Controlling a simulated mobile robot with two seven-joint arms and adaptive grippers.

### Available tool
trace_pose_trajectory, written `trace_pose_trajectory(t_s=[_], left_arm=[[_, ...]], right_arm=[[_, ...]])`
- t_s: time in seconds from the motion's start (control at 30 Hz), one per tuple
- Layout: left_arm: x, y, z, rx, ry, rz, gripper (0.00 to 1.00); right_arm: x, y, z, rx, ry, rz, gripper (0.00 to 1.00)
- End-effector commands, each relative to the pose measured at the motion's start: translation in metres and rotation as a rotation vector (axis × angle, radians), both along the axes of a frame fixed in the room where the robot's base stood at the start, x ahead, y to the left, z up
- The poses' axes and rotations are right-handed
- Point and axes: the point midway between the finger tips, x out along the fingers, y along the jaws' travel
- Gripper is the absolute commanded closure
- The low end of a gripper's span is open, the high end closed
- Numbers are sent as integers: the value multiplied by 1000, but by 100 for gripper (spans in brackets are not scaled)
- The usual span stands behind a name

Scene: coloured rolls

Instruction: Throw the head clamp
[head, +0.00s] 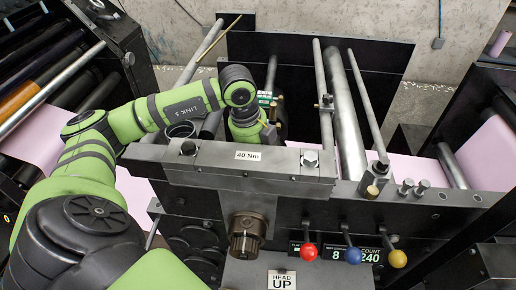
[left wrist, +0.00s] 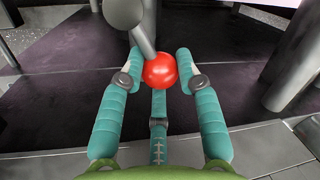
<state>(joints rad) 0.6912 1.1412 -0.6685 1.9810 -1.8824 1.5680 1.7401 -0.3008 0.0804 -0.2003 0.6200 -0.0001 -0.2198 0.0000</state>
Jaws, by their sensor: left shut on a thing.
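In the left wrist view a red ball knob (left wrist: 160,71) sits on the end of a grey lever rod (left wrist: 143,38). The teal fingers of my left gripper (left wrist: 160,62) are around the knob and shut on it. In the head view my green left arm reaches over to the far side of the machine's dark top bar (head: 245,178), which hides the fingers and this knob. Nothing in view is marked as the head clamp. My right gripper is not in view.
On the near side of the machine stand three levers with a red ball (head: 308,251), a blue ball (head: 353,255) and a yellow ball (head: 397,258). Steel rollers (head: 346,115) and rods stand behind the top bar.

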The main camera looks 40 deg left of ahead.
Motion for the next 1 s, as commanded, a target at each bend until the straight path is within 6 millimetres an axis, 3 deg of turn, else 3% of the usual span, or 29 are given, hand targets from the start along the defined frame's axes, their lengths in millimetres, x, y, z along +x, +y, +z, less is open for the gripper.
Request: trace_pose_trajectory(t_s=[0.13,0.17,0.2,0.23,0.63,1.0], left_arm=[[-2,-1,-2,-3,9,-2,100],[-2,-1,-2,-3,9,-2,62],[-2,-1,-2,-3,9,-1,46],[-2,-1,-2,-3,9,-1,42],[0,0,5,-1,2,1,42],[-1,-1,71,-2,1,0,42]], right_arm=[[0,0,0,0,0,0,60],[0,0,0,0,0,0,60],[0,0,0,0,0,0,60],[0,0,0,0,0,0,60],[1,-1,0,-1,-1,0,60],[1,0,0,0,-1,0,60]])
